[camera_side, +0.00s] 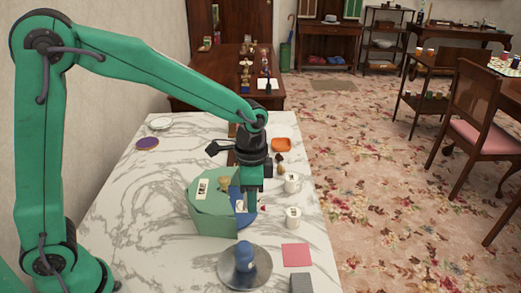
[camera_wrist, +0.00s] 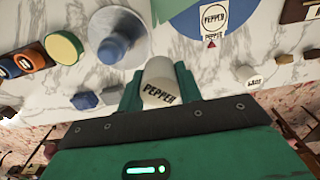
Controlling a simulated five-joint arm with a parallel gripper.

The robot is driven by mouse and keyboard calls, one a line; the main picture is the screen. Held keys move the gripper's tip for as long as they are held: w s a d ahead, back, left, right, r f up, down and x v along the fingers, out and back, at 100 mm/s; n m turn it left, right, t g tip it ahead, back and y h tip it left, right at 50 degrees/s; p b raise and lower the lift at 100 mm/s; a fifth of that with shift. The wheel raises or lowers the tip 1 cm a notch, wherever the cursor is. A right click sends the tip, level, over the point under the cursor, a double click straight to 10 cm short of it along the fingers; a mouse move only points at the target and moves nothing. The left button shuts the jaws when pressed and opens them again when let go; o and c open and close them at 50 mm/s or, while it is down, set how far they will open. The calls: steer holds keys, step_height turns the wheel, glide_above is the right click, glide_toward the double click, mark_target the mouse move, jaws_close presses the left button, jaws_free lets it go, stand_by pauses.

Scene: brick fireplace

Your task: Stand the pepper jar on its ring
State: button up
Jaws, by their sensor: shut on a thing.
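My gripper (camera_wrist: 158,80) is shut on a white jar marked PEPPER (camera_wrist: 160,92), which sits between its green fingers in the wrist view. In the side view my gripper (camera_side: 248,203) hangs over the right part of a green stand (camera_side: 212,210), and the held jar is not clearly visible there.
Two other white jars (camera_side: 291,183) (camera_side: 293,218) stand right of the green stand. A silver disc (camera_side: 225,268) with a blue knob lies in front, beside a pink square (camera_side: 296,255). An orange dish (camera_side: 281,145) stands behind.

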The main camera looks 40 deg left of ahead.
steer(key=w+a+f, duration=0.2)
steer(key=a, duration=0.1)
steer(key=w+a+f, duration=0.2)
steer(key=a, duration=0.1)
steer(key=w+a+f, duration=0.2)
steer(key=a, duration=0.1)
steer(key=shift+a+f, duration=0.1)
steer(key=shift+f, duration=0.2)
steer(key=shift+f, duration=0.1)
steer(key=shift+f, duration=1.9)
steer(key=shift+f, duration=0.15)
steer(key=o, duration=1)
